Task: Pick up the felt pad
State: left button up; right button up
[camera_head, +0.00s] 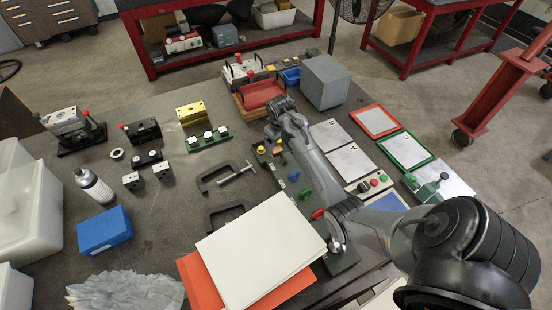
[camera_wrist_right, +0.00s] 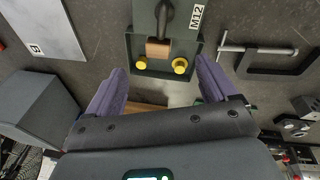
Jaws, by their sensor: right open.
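I cannot tell for certain which thing is the felt pad. A small flat brown piece (camera_wrist_right: 157,48) lies between two yellow knobs on the dark fixture marked M12 (camera_wrist_right: 143,18) in the right wrist view. My right gripper (camera_wrist_right: 160,82) is open, with its two purple fingers spread just short of the fixture's knobbed end and nothing clearly held between them. In the head view my right gripper (camera_head: 274,130) is over the table beyond the fixture (camera_head: 283,172), and the arm hides part of the area beneath. My left gripper is not in view.
A grey box (camera_head: 325,80) stands close right of my gripper. A red piece in a wooden-edged tray (camera_head: 262,93) lies beyond it. A C-clamp (camera_head: 222,178) lies left of the fixture. Framed plates (camera_head: 375,121) lie at right, white sheets (camera_head: 262,250) in front.

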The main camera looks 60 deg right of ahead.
jog(key=w+d+f+m+y+b, duration=0.1)
jog(key=w+d+f, duration=0.1)
send_over(277, 150)
jog(key=shift+y, duration=0.3)
jog(key=f, duration=0.4)
jog(key=shift+s+a+f, duration=0.2)
jog(key=shift+a, duration=0.15)
jog(key=shift+w+d+f+b, duration=0.1)
jog(key=shift+d+f, duration=0.05)
jog(key=shift+f, duration=0.8)
jog(key=shift+w+d+f+b, duration=0.1)
jog(key=shift+f, duration=0.85)
jog(key=shift+w+d+f+b, duration=0.1)
jog(key=shift+d+f, duration=0.05)
jog(key=shift+f, duration=0.8)
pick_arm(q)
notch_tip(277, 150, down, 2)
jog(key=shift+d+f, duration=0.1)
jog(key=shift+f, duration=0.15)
pick_arm(e)
jog(key=c, duration=1.2)
